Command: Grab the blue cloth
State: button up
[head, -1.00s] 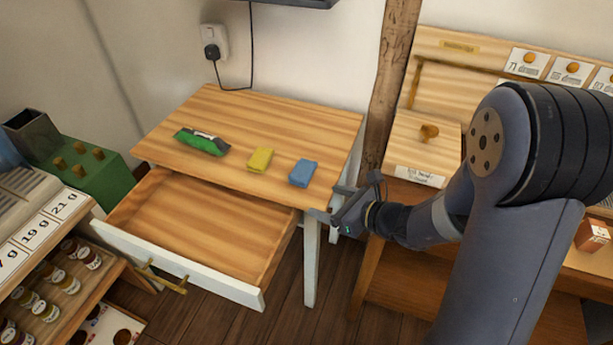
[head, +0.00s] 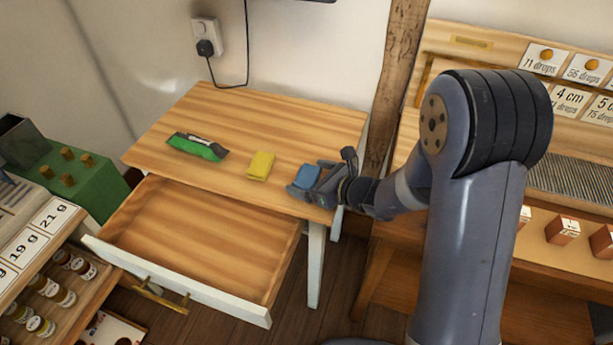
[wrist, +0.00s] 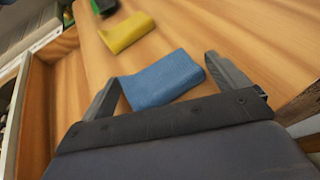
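The blue cloth (head: 307,176) is a small folded block lying on the wooden table near its right front corner. It also shows in the wrist view (wrist: 162,80). My gripper (head: 312,181) is at the cloth from the right, low over the tabletop. In the wrist view my gripper (wrist: 160,76) is open, with one finger on each side of the cloth's near part. The left finger is close to the cloth's left end and the right finger is just past its right end. Whether either finger touches the cloth, I cannot tell.
A yellow cloth (head: 260,166) lies left of the blue one, and a green packet (head: 197,147) lies further left. The table's drawer (head: 200,235) is open and empty. A wooden bench (head: 395,240) stands at the right. The back of the tabletop (head: 270,115) is clear.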

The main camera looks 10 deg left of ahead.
jog(key=c, duration=0.7)
jog(key=shift+r, duration=0.1)
